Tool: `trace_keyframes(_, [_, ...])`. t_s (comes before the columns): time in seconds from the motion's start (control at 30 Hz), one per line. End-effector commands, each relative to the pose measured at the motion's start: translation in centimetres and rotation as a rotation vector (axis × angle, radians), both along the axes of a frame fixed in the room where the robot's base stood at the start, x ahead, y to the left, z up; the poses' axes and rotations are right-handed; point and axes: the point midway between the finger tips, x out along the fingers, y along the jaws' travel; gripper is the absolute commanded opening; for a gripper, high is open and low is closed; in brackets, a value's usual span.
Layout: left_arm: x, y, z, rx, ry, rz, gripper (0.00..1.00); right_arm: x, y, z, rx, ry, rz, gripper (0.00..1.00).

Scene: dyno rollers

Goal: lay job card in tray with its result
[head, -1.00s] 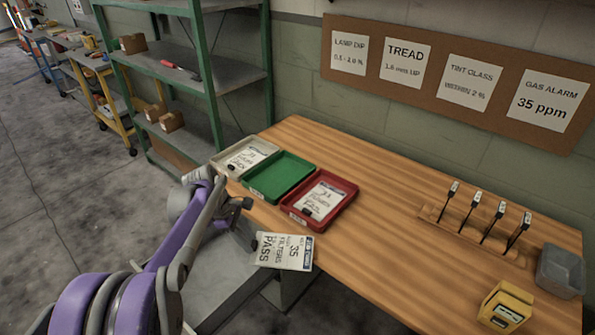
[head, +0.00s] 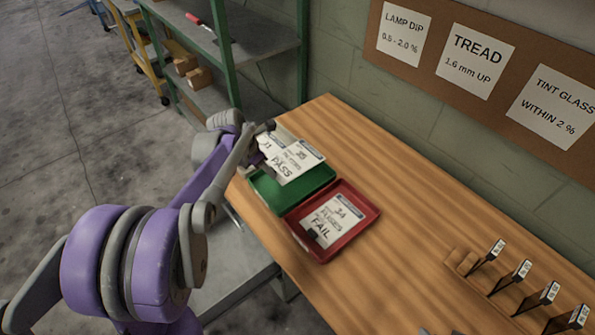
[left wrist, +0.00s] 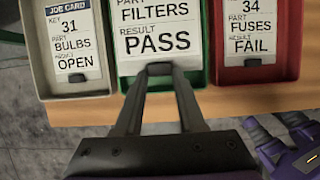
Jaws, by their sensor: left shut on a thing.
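My left gripper (head: 264,140) is shut on the lower edge of a white job card (head: 292,162) reading 35, FILTERS, PASS. In the left wrist view the fingertips (left wrist: 160,69) pinch this card (left wrist: 158,30) over the green tray (left wrist: 204,73). The green tray (head: 308,190) is the middle one of three; the held card hides part of it. I cannot tell whether the card touches its floor. The red tray (head: 355,240) on the right holds a card (head: 334,219) reading 34, FUSES, FAIL. The grey tray (left wrist: 103,45) holds a card (left wrist: 73,40) reading 31, BULBS, OPEN.
The trays stand near the left end of a wooden bench (head: 400,235). A rack with several tagged keys (head: 490,285) stands to the right. A green shelf unit (head: 230,60) is behind on the left. Bench between trays and rack is clear.

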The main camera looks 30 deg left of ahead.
Motion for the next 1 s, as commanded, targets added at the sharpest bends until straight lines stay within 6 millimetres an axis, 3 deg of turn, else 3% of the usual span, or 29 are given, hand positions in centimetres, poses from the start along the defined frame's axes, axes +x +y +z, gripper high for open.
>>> trace_keyframes(0.3, [0.0, 0.0, -5.3, 0.0, 0.0, 0.001, 0.0, -0.1, 0.0, -0.6, 0.0, 0.002, 0.0, 0.69])
trace_keyframes(0.53, [0.0, 0.0, -7.1, 0.0, 0.0, 0.001, 0.0, -0.1, 0.0, -0.7, 0.0, 0.003, 0.0, 0.69])
trace_keyframes(0.7, [0.0, 0.0, -9.5, 0.0, 0.0, 0.001, 0.0, -0.2, 0.0, -0.9, 0.0, 0.003, 0.0, 0.69])
trace_keyframes(1.0, [0.0, 0.0, -9.9, 0.0, 0.0, 0.001, 0.0, -0.2, 0.0, -1.0, 0.0, 0.004, 0.0, 0.69])
